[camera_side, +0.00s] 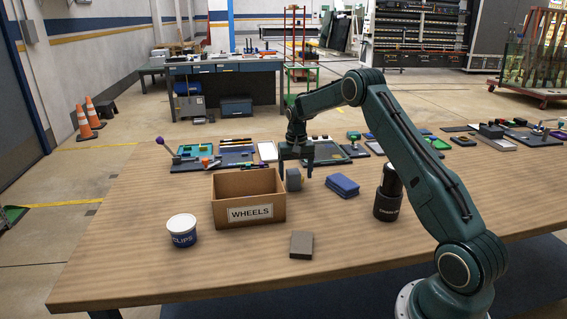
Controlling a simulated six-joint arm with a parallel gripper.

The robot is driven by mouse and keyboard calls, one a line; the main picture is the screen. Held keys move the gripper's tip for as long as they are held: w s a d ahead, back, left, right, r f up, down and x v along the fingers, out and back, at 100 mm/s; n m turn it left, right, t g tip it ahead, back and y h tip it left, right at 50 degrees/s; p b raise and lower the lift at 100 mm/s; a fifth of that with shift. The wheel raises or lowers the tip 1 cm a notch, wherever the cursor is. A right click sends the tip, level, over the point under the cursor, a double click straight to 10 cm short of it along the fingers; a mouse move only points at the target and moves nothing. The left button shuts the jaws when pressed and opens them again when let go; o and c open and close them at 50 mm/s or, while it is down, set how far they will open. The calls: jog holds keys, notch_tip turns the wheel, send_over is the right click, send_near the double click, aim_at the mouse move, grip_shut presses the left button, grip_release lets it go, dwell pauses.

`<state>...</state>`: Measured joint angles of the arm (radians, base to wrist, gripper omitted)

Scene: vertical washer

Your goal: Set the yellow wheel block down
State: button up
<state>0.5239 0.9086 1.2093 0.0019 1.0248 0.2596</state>
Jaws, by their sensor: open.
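My gripper (296,168) points down over the table, just behind and to the right of the brown box marked WHEELS (248,212). Its jaws are open. A small grey block (293,181) shows just below the fingers; I cannot tell whether it touches them or stands on the table. I see no yellow wheel block. The front wall of the WHEELS box hides most of its inside.
A white and blue tub (182,230) stands left of the box. A dark flat block (301,245) lies in front, a folded blue stack (342,186) to the right, and a black cylinder (387,204) beyond it. Trays of tools line the table's back. The front-left table (130,262) is clear.

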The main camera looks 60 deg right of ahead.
aim_at(296, 171)
notch_tip(296, 171, up, 9)
jog(key=shift+r, duration=0.2)
dwell(0.3)
dwell(0.4)
jog(key=shift+a+r, duration=0.1)
jog(key=shift+r, duration=0.05)
jog(key=s+a+r+n+t, duration=0.1)
jog(key=s+a+r+n, duration=0.1)
jog(key=s+a+r, duration=0.55)
jog(key=s+a+r+n+t, duration=0.15)
jog(key=s+a+r, duration=0.25)
jog(key=a+r, duration=0.5)
jog(key=s+a+f+n+t, duration=0.1)
jog(key=s+a, duration=0.3)
jog(key=s, duration=0.3)
jog(key=s+a+f+n+t, duration=0.1)
jog(key=s+a+n, duration=0.1)
jog(key=s+a, duration=0.2)
jog(key=s+a+f+n+t, duration=0.1)
jog(key=s+a, duration=0.3)
jog(key=s, duration=0.6)
jog(key=shift+s+a+f+n, duration=0.4)
jog(key=shift+f+n, duration=0.2)
jog(key=shift+n, duration=0.15)
jog(key=shift+w, duration=0.1)
